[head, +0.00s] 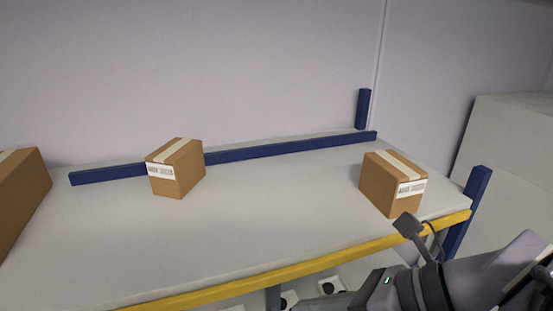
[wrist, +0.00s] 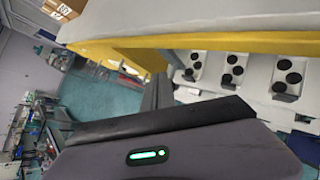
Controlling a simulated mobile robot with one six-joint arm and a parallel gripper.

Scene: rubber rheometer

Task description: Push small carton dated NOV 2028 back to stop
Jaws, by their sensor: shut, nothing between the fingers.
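Two small brown cartons with pale tape and white labels stand upright on the shelf. One carton (head: 175,168) is left of centre, close to the blue back rail (head: 290,150). The other carton (head: 390,183) is at the right, near the front edge and apart from the rail. The label print is too small to read, so I cannot tell which is dated NOV 2028. My gripper (head: 340,300) is shut and empty, low in front of the yellow front edge. In the wrist view my gripper (wrist: 160,122) is below that edge, with a carton (wrist: 62,8) partly visible at top left.
A larger brown carton (head: 22,195) is cut off at the left. The yellow front beam (head: 300,268) and blue right post (head: 478,190) bound the shelf (head: 270,215). White pieces with black discs (wrist: 232,70) lie below the beam. The shelf middle is clear.

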